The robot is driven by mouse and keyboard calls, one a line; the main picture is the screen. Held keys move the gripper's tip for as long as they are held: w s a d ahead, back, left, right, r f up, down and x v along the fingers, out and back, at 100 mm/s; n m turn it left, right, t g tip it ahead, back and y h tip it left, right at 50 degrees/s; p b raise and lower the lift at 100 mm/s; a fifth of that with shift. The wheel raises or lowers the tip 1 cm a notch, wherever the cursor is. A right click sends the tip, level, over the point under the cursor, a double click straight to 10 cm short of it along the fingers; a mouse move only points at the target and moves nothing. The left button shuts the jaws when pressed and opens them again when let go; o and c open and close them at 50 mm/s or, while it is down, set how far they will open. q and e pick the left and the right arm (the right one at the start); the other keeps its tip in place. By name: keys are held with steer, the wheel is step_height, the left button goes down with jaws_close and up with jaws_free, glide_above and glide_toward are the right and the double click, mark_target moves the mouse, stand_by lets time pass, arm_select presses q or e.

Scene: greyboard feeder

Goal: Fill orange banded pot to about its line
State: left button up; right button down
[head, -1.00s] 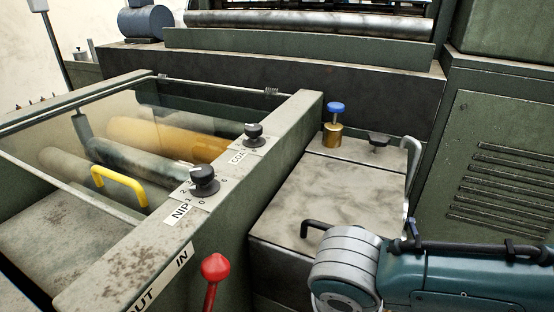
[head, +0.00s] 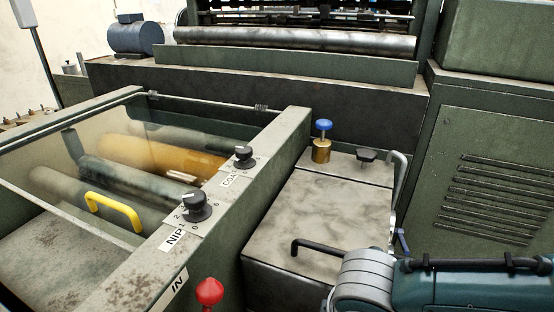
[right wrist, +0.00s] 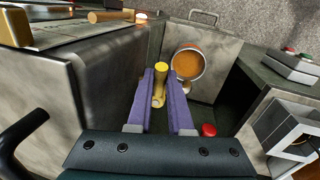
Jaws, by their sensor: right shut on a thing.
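In the right wrist view, my right gripper (right wrist: 160,74) is shut on a yellow-ended brass cylinder (right wrist: 159,90), which lies between its two purple fingers. A round pot (right wrist: 203,66) with a pale metal rim is just right of the fingertips. I cannot make out a fill line or the level. In the head view my right arm comes in at the lower right, and its gripper is hidden. My left gripper is in neither view.
In the head view, a grey-topped cabinet (head: 318,222) carries a brass valve with a blue knob (head: 323,125). A guarded roller bed with a yellow handle (head: 115,209) stands left. A red-tipped lever (head: 209,291) rises in front. A red button (right wrist: 208,130) shows in the wrist view.

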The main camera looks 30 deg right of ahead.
stand_by(0.3)
steer(key=c, duration=0.8)
jaws_free()
steer(key=shift+c, duration=0.2)
steer(key=shift+r, duration=0.15)
step_height(320, 180, up, 10)
steer(key=s+a+p, duration=0.1)
steer(key=p, duration=0.3)
steer(key=shift+s+f, duration=0.15)
steer(key=shift+f, duration=0.1)
steer(key=shift+a, duration=0.1)
